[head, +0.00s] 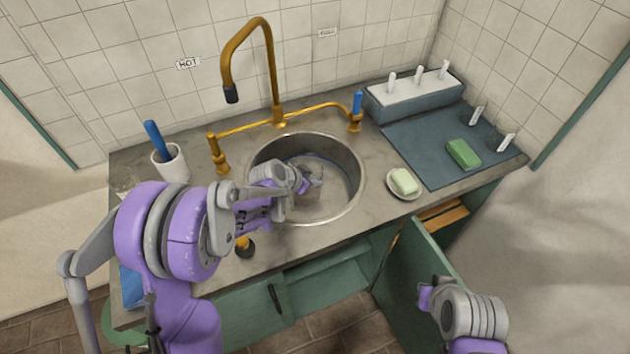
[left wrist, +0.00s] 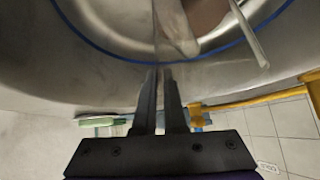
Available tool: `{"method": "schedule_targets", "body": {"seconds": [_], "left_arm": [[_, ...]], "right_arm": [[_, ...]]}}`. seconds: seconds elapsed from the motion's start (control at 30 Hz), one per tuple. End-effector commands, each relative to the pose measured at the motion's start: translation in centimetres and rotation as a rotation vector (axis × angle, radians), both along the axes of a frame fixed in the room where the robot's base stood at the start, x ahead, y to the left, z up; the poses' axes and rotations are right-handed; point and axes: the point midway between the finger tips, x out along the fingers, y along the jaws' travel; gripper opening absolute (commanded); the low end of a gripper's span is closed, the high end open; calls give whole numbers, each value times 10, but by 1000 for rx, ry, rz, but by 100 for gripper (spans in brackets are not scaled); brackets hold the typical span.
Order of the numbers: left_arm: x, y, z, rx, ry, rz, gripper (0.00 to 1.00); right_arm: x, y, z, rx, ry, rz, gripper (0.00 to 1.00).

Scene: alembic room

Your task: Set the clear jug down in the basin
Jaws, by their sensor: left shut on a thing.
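The round metal basin (head: 345,205) is sunk into the grey counter, with a thin blue line along its inside. My left gripper (head: 303,182) reaches over it from the left and is shut on the clear jug (head: 312,172), which shows only faintly against the metal. In the left wrist view the fingers (left wrist: 160,75) are close together, and see-through parts of the jug (left wrist: 178,28) show just beyond them. Whether the jug's bottom touches the basin floor I cannot tell. My right gripper (head: 428,296) is away at the lower right, in front of the counter; its jaws are unclear.
A brass tap (head: 272,75) arches behind the basin, with side valves. A soap dish (head: 404,190) stands right of the basin, a white cup (head: 170,162) at the left. A dark mat (head: 425,145) holds a green sponge (head: 463,153). A cabinet door (head: 410,285) hangs open below.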

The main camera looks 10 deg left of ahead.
Motion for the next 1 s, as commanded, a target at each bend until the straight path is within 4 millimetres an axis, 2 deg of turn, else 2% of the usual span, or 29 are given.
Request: {"method": "schedule_targets", "body": {"seconds": [0.1, 0.13, 0.3, 0.67, 0.87, 1.0], "left_arm": [[0, 0, -2, -1, -1, 0, 0], [0, 0, -2, 0, 0, 0, 12], [0, 0, -1, 0, 0, 0, 39], [-1, 1, 3, 1, 0, 1, 39], [-19, 14, 25, 1, 1, 3, 39], [-37, 26, 47, 0, 0, 3, 39]], "right_arm": [[-1, 0, -2, 0, 2, 0, 0], [-1, 0, -2, 0, 2, 0, 0], [-1, 0, -1, 0, 1, 0, 0], [0, 0, 1, 0, -1, 0, 0], [1, 0, 1, 0, -1, 0, 0], [1, 0, 3, 0, -3, 0, 0]]}}
